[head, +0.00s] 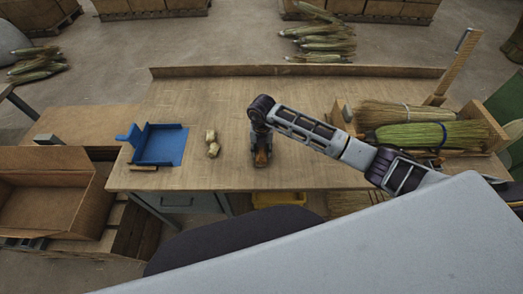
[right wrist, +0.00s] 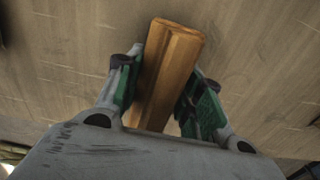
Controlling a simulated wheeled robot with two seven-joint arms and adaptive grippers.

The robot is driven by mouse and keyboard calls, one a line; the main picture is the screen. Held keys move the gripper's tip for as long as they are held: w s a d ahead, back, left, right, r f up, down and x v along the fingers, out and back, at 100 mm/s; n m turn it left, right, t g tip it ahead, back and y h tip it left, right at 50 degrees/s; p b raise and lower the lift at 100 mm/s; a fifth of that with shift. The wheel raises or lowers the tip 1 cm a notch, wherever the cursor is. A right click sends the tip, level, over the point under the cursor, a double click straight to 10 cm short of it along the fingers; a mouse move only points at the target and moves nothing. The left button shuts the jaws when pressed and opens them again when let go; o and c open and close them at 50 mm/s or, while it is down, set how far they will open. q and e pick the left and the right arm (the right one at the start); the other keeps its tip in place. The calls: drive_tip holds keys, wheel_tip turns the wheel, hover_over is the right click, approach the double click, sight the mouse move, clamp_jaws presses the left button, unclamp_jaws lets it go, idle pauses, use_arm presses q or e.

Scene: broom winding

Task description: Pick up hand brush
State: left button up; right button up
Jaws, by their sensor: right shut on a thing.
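The hand brush has a brown wooden body (right wrist: 172,62) that shows in the right wrist view, standing out between the two green-padded fingers. In the head view a small brown part of it (head: 262,158) shows under my right gripper (head: 260,150), near the front middle of the workbench. My right gripper is shut on the brush, one finger on each side. The brush's lower part and any bristles are hidden by the gripper. My left gripper is not in view.
A blue dustpan (head: 162,146) and two small pale pieces (head: 212,144) lie left of my right gripper on the workbench (head: 200,100). Straw bundles (head: 415,134) lie in a wooden holder at the right. An open box (head: 50,190) stands at the left. The bench's back middle is clear.

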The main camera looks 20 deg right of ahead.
drive_tip(key=shift+r, duration=0.15)
drive_tip(key=shift+r+b, duration=0.65)
drive_tip(key=shift+r, duration=4.2)
drive_tip(key=o, duration=0.5)
drive_tip(key=shift+c, duration=0.2)
drive_tip(key=c, duration=0.3)
drive_tip(key=shift+c, duration=0.2)
drive_tip(key=shift+w+r, duration=0.1)
drive_tip(key=shift+w, duration=0.05)
